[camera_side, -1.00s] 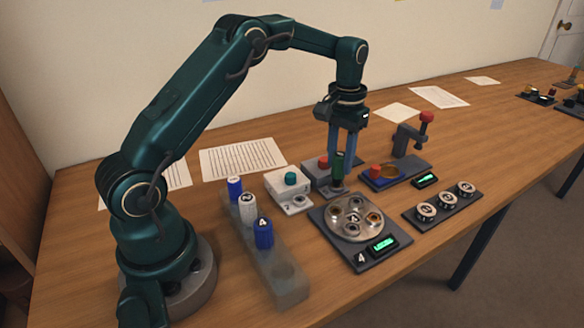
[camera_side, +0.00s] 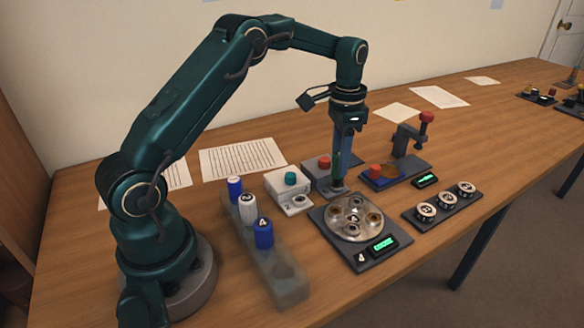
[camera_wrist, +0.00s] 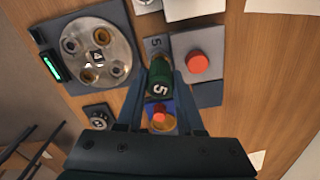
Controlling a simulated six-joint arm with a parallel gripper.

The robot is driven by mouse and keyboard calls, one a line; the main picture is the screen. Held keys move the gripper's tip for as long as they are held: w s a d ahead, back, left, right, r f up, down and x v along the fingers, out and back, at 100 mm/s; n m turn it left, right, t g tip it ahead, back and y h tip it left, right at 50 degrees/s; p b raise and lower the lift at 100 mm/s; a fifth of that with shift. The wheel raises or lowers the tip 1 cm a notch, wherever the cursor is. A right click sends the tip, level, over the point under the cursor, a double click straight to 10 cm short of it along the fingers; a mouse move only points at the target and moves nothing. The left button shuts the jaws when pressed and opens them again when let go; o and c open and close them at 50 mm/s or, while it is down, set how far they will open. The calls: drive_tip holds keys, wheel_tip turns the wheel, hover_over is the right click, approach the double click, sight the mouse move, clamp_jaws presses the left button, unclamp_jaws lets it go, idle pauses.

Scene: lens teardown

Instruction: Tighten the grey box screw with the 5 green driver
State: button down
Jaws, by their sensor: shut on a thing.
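My gripper (camera_side: 340,162) points straight down and is shut on the green driver (camera_side: 337,172), which stands upright between the fingers. The wrist view shows the driver's green handle with a white 5 on its top (camera_wrist: 160,80). The grey box (camera_side: 317,173) has a red button on top and a low ledge marked 5. The driver's lower end is over or on that ledge. The screw is hidden under the driver, so I cannot tell how far in it sits. The box and its red button also show in the wrist view (camera_wrist: 190,45), right of the driver.
A driver rack (camera_side: 275,270) with blue and white drivers stands left, its front hole empty. A white box (camera_side: 287,180) with a teal button is left of the grey box. A round-plate station (camera_side: 325,225) is in front. A blue-padded press (camera_side: 385,183) stands close right.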

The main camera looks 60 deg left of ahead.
drive_tip(key=shift+m, duration=1.2)
drive_tip(key=shift+r, duration=0.4)
drive_tip(key=shift+r, duration=0.35)
drive_tip(key=shift+r, duration=0.1)
drive_tip(key=shift+r, duration=1.45)
